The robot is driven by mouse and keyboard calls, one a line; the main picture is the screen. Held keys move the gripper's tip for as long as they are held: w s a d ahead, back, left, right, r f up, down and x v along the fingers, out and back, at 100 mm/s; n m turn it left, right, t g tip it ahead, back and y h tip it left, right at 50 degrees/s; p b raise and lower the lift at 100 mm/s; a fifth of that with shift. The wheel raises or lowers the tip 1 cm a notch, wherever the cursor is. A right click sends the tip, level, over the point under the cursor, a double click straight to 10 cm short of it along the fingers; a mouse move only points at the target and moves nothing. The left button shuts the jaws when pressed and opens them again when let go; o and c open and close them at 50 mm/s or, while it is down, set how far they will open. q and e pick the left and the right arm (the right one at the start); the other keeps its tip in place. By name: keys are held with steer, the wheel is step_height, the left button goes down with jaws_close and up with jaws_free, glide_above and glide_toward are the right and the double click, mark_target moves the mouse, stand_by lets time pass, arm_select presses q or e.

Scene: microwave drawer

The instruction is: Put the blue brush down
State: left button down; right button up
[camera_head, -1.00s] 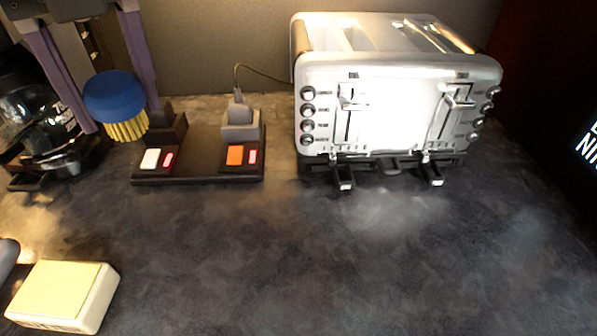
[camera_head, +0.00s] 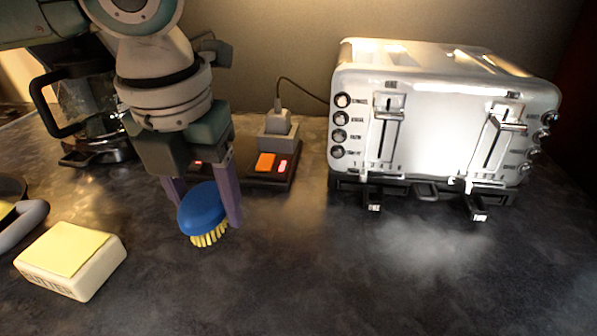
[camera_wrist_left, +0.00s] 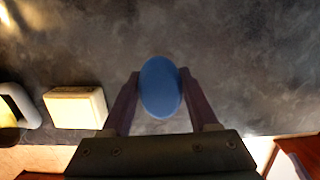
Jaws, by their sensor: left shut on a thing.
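The blue brush (camera_head: 203,209) has a rounded blue top and yellow bristles that point down. My left gripper (camera_head: 208,212) is shut on it, one purple finger on each side. In the head view the brush is low over the dark countertop (camera_head: 330,270); I cannot tell whether the bristles touch it. In the left wrist view the blue top (camera_wrist_left: 160,87) sits between the fingertips and hides the bristles. My right gripper is not in view.
A butter box (camera_head: 72,262) lies left of the brush, beside a grey handle (camera_head: 22,228). A power strip (camera_head: 272,172) is behind, with a silver toaster (camera_head: 440,115) to the right and a glass coffee pot (camera_head: 90,110) at back left. The front middle counter is clear.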

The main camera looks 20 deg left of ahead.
mark_target(220, 254)
arm_select(q)
steer(key=shift+f+b, duration=0.35)
steer(key=shift+f, duration=2.15)
steer(key=shift+f, duration=0.15)
steer(key=shift+c, duration=0.8)
jaws_free()
